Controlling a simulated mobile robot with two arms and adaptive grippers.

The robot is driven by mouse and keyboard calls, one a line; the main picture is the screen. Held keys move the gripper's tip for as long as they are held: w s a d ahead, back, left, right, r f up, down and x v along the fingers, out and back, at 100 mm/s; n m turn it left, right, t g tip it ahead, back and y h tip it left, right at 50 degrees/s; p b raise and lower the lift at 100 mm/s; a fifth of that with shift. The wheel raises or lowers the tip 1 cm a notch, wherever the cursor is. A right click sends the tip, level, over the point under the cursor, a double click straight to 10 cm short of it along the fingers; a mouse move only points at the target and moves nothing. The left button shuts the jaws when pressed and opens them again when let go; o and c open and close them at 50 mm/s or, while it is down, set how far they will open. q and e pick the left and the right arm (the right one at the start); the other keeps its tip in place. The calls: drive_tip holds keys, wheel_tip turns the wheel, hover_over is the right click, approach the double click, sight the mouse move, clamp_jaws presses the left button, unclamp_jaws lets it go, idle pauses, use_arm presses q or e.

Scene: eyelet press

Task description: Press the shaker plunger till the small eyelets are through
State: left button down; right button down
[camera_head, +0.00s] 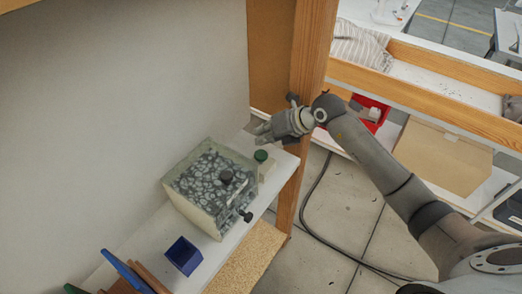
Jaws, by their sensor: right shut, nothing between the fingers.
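The shaker is a pale, clear-topped box (197,207) on the white shelf, filled with many grey eyelets (205,172). A green round button (261,155) tops a pale block at its far right corner and looks like the plunger. A black knob (226,177) sits on the box top, and another black knob (246,215) sticks out of its right side. My right gripper (262,133) is shut and empty, a little above and beyond the green button, seemingly apart from it. My left gripper is not in view. The small eyelets cannot be told apart from the others.
A small blue bin (184,256) stands in front of the shaker. Blue and brown boards (128,274) lean at the bottom left. A wooden post (305,100) rises close beside my right wrist. A red bin (371,112) and a cardboard box (440,157) lie beyond it.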

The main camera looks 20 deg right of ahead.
drive_tip(key=shift+r+p, duration=0.75)
drive_tip(key=shift+r, duration=0.65)
